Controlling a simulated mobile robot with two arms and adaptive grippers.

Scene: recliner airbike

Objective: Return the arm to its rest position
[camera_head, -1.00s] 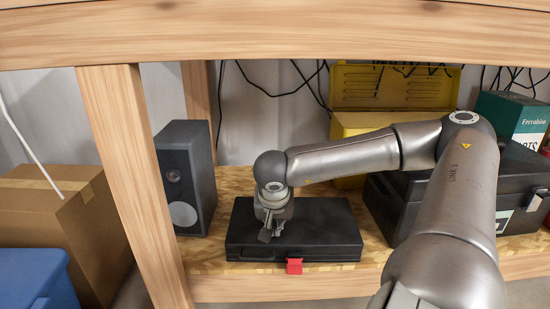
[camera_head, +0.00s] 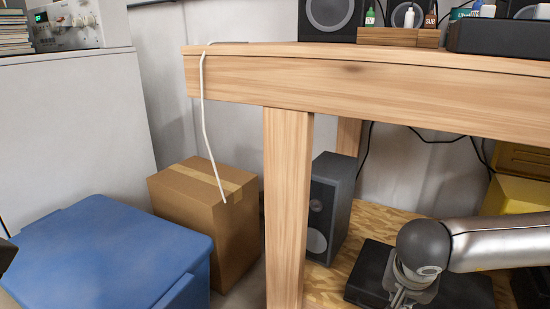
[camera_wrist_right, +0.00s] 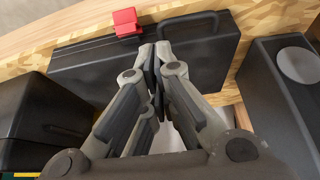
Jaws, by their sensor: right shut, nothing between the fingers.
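My right arm (camera_head: 505,243) comes in from the right in the head view, under the workbench top. Its gripper (camera_head: 398,298) points down over the flat black case (camera_head: 470,290) and is partly cut off by the bottom edge. In the right wrist view, my right gripper (camera_wrist_right: 155,62) is shut and empty, its fingertips over the black case (camera_wrist_right: 205,60) with a red latch (camera_wrist_right: 127,22). I cannot tell whether the tips touch the case. My left gripper is not recognizable in view.
The bench leg (camera_head: 286,210) and wooden top (camera_head: 390,85) frame the arm. A speaker (camera_head: 328,208) stands beside the case; it also shows in the wrist view (camera_wrist_right: 283,105). A black toolbox (camera_wrist_right: 45,125) is opposite. A cardboard box (camera_head: 205,225) and blue bin (camera_head: 110,250) stand left.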

